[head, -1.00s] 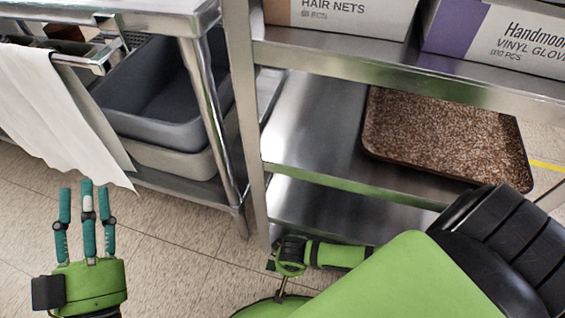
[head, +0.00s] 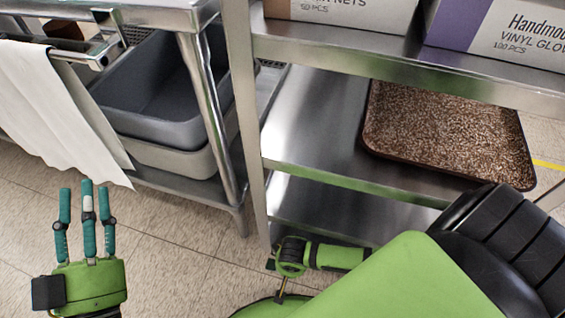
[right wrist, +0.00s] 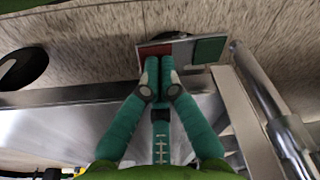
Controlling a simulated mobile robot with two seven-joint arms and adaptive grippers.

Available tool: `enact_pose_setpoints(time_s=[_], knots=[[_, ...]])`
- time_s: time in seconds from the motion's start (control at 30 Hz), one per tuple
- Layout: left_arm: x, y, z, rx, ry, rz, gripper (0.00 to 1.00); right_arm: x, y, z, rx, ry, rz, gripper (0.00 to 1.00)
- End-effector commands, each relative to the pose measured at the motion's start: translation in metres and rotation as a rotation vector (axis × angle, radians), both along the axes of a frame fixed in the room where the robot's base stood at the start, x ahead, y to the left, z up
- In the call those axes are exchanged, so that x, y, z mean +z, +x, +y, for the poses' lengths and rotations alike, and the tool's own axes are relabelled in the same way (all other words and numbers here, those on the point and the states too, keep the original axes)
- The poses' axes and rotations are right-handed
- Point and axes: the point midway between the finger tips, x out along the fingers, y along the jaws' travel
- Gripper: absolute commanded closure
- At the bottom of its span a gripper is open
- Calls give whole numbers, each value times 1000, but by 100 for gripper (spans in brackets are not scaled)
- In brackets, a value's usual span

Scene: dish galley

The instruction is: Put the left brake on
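In the right wrist view, a small grey metal plate carries a red pad (right wrist: 150,50) on its left and a green pad (right wrist: 208,50) on its right, above the floor beside a steel frame. It looks like a brake pedal. My right gripper (right wrist: 159,62) has its two front fingers together, with the tips over the red side of the plate and hiding part of it. I cannot tell whether they press on it. My left gripper (head: 87,190) is at the lower left of the head view, fingers extended and apart, empty, above the floor. The brake is not visible in the head view.
A steel rack holds boxes of hair nets (head: 345,12) and vinyl gloves (head: 510,38), with a speckled brown tray (head: 445,135) below. A steel table at left has grey tubs (head: 165,95) beneath and a hanging white towel (head: 55,110). Tiled floor is open at lower left.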

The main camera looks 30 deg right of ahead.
Motion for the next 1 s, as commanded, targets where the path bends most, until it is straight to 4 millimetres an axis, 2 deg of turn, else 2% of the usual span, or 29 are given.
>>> enact_pose_setpoints(time_s=[0.47,1.0], knots=[[-2,0,0,0,0,0,60,-5,0,0,0,0,1,100],[39,0,0,0,0,0,60,29,0,0,-1,0,1,100]])
